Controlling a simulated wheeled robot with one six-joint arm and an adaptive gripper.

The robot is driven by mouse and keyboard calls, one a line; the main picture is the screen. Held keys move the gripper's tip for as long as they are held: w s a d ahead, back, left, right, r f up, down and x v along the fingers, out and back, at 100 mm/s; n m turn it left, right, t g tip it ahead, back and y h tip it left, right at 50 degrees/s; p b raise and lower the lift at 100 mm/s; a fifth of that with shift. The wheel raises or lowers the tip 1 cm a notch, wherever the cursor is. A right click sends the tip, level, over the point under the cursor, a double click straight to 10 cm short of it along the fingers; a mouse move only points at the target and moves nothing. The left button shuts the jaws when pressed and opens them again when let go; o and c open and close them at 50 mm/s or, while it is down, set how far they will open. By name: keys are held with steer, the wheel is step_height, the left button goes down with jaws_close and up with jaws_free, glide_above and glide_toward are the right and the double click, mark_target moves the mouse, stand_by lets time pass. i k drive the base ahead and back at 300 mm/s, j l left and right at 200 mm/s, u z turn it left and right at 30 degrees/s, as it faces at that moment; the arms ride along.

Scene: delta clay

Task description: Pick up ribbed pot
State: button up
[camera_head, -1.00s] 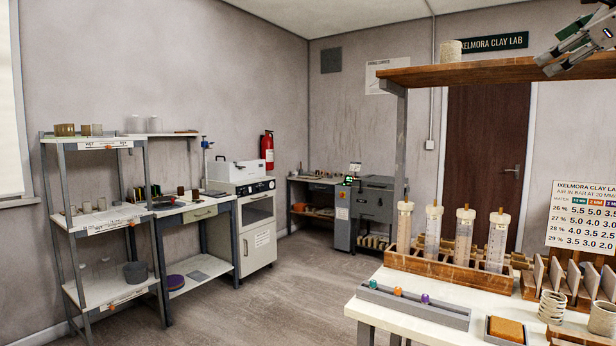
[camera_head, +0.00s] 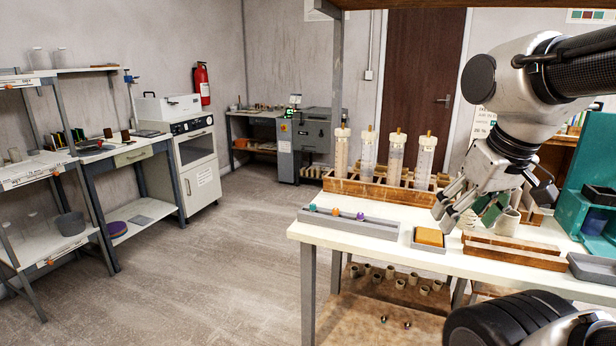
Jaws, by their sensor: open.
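My gripper (camera_head: 467,213) is open and hangs low over the right part of the white worktable (camera_head: 345,232), its fingers pointing down and to the left. Another pale piece (camera_head: 469,221) shows behind the fingertips, mostly hidden. I see nothing between the fingers, and cannot tell if they touch either piece.
A sponge tray (camera_head: 428,240), a grey rail (camera_head: 348,221) with coloured balls and a wooden rack (camera_head: 385,193) of tubes lie left of my gripper. Wooden bars (camera_head: 515,250) lie in front, a teal housing (camera_head: 590,185) at right. A lower shelf (camera_head: 365,315) holds several small pots.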

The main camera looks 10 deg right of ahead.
mark_target(507, 226)
steer(key=z, duration=1.25)
